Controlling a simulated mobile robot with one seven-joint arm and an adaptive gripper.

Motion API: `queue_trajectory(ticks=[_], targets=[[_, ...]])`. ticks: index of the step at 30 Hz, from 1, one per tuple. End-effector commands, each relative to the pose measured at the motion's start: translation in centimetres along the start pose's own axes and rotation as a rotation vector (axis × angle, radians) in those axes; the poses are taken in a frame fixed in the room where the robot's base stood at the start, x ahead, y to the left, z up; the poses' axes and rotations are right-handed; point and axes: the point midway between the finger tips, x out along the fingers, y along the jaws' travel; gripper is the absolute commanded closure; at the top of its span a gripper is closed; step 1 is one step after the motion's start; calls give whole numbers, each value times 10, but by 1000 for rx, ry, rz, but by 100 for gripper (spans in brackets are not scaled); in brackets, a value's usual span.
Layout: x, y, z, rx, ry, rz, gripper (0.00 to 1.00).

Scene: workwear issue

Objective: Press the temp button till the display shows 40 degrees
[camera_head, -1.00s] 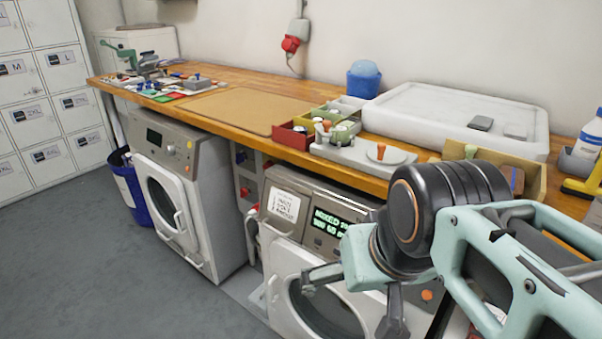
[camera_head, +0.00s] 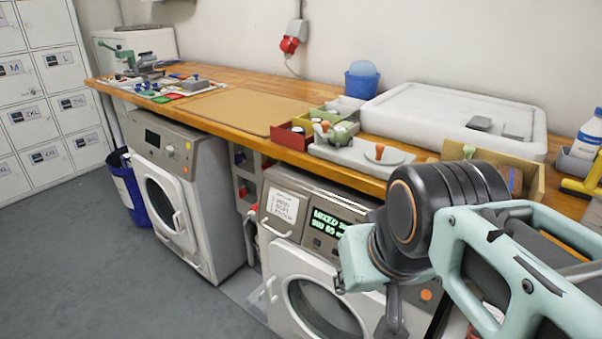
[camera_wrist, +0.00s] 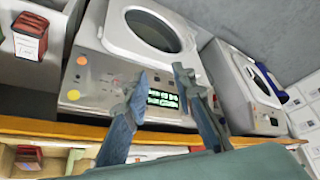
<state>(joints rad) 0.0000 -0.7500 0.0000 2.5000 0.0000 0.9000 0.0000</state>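The near washing machine (camera_head: 285,255) has a control panel with a green-lit display (camera_head: 335,222). Its top line reads "MIXED" and more; the numbers below are too small to read surely. The display also shows in the wrist view (camera_wrist: 163,98), between my gripper's fingers. My gripper (camera_wrist: 160,73) is empty, its fingertips a moderate gap apart, in front of the panel. In the head view my gripper (camera_head: 366,308) hangs at the panel's right part and hides some of it. Small panel marks show beside the left finger in the wrist view; I cannot tell which is the temp button, or any contact.
A wooden counter (camera_head: 225,84) runs above the machines, with bins and a white tray (camera_head: 455,113) on it. A second washing machine (camera_head: 180,190) and a blue bin (camera_head: 133,195) stand to the left. Open grey floor lies in front.

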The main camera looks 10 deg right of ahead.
Motion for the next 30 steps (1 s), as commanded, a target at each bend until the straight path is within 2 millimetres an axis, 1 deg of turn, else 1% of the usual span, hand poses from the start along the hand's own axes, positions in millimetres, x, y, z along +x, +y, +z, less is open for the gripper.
queue_trajectory(ticks=[1,5,6,30], targets=[[0,0,0,0,0,0,84],[0,0,0,0,0,0,98],[0,0,0,0,0,0,100],[0,0,0,0,0,0,100]])
